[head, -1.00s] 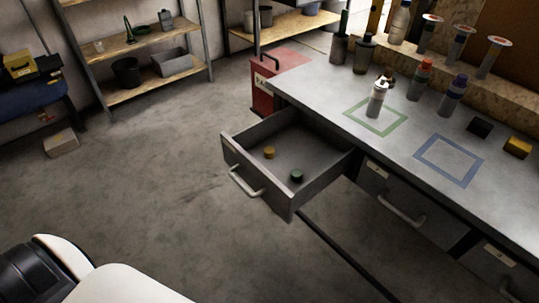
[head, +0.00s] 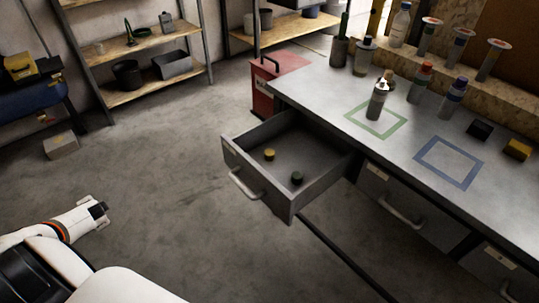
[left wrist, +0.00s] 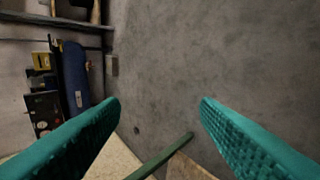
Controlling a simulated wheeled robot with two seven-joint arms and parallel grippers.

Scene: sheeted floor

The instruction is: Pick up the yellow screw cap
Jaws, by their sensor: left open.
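The yellow screw cap (head: 269,154) lies in the open drawer (head: 262,182), toward its left side in the head view. A dark cap (head: 297,178) lies in the same drawer, nearer its front right. My left gripper (head: 104,209) is at the lower left of the head view, over the floor and well to the left of the drawer. In the left wrist view its two teal fingers (left wrist: 160,115) are spread apart with nothing between them. The yellow cap is not in the left wrist view. My right gripper is not in view.
The workbench (head: 330,90) carries several bottles, a green square outline (head: 376,120) and a blue one (head: 449,162). A red cabinet (head: 275,85) stands beyond the drawer. Shelves (head: 145,92) stand at the back left. The floor left of the drawer is clear.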

